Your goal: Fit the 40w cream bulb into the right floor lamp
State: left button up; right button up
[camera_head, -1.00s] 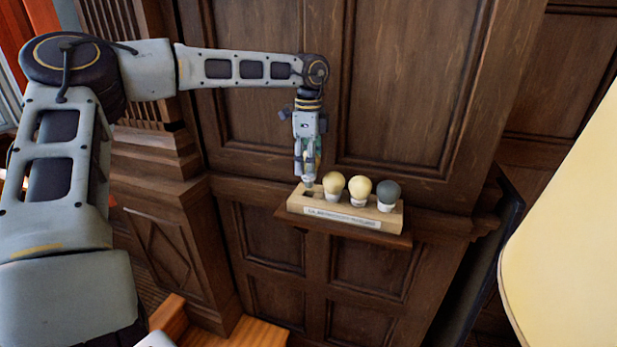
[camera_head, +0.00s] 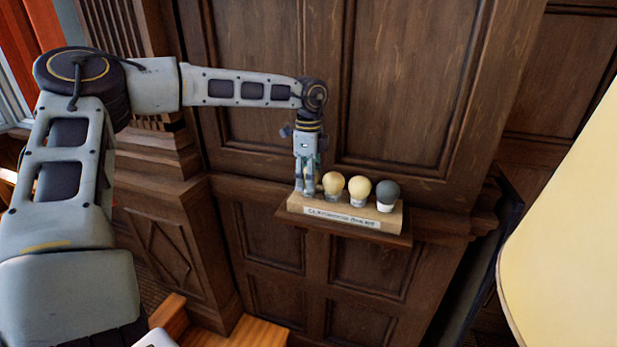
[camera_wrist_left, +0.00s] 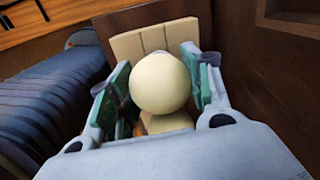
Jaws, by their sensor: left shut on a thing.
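My left gripper (camera_head: 305,188) points down at the left end of a wooden bulb holder (camera_head: 367,226) on a small wall shelf. In the left wrist view the gripper (camera_wrist_left: 160,92) is shut on a round cream bulb (camera_wrist_left: 162,84), between its green-padded fingers. In the head view the fingers hide that bulb and its base, so I cannot tell how deep it sits in the holder. No wattage marking is readable on it. A large cream lampshade (camera_head: 565,235) fills the right edge; its lamp socket is not visible. My right gripper is not in view.
Two cream bulbs, one nearer the gripper (camera_head: 333,184) and one in the middle (camera_head: 359,190), and a dark grey bulb (camera_head: 387,193) stand upright in the holder, close to the gripper's right. The panelled wall (camera_head: 410,90) is close behind.

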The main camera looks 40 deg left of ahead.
pick_arm(q)
jog(key=shift+f, duration=0.1)
jog(key=o, duration=0.8)
jog(key=shift+o, duration=0.2)
dwell(0.3)
